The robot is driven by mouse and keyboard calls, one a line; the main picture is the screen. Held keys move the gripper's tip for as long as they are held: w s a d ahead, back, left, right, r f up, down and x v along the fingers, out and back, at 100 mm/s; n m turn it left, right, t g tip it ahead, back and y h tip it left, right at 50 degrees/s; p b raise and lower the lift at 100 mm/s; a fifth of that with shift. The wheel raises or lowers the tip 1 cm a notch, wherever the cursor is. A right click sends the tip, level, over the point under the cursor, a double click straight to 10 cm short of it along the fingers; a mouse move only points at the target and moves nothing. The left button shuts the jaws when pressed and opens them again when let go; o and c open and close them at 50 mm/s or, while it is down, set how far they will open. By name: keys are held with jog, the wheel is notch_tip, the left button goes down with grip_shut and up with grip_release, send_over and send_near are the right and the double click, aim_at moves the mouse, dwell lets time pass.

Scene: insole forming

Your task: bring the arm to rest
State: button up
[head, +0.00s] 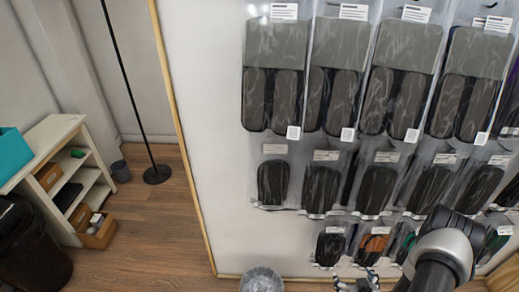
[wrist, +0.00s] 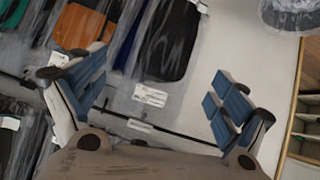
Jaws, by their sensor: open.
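My gripper (wrist: 160,105) shows in the wrist view with its two blue-padded fingers spread wide apart. Nothing is between them. Behind the fingers are packaged dark insoles (wrist: 168,38) and an orange one (wrist: 80,27), hanging on the wall. In the head view, part of my arm is at the lower right, in front of the lower rows of hanging packs. A small part of my gripper (head: 356,285) shows at the bottom edge there, mostly cut off.
A white panel (head: 210,130) carries several rows of bagged insoles (head: 270,95). At the left are a white shelf (head: 60,135), a black bin (head: 30,250), a teal box (head: 10,148) and a black pole stand (head: 157,174). A clear plastic-lined bin (head: 261,280) stands at the bottom. Wooden floor between is free.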

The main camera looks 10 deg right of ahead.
jog(key=w+d+r+n+g, duration=0.1)
jog(key=w+d+r, duration=0.1)
jog(key=w+r, duration=0.45)
jog(key=w+a+r+g, duration=0.1)
jog(key=a+r, duration=0.3)
jog(key=r, duration=0.8)
jog(key=w+a+r+g, duration=0.1)
jog(key=w+a+r, duration=0.15)
jog(key=r, duration=1.05)
jog(key=s+a+r+g, duration=0.1)
jog(key=s+a+r, duration=0.9)
jog(key=a+r, duration=0.4)
jog(key=s+a+r+y, duration=0.1)
jog(key=s+a+r, duration=0.1)
jog(key=s+a, duration=0.2)
jog(key=s+a+r+g+y, duration=0.1)
jog(key=s+a, duration=0.4)
jog(key=s, duration=0.5)
jog(key=shift+a+r+y, duration=0.15)
jog(key=shift+r+y, duration=0.15)
jog(key=shift+r, duration=0.2)
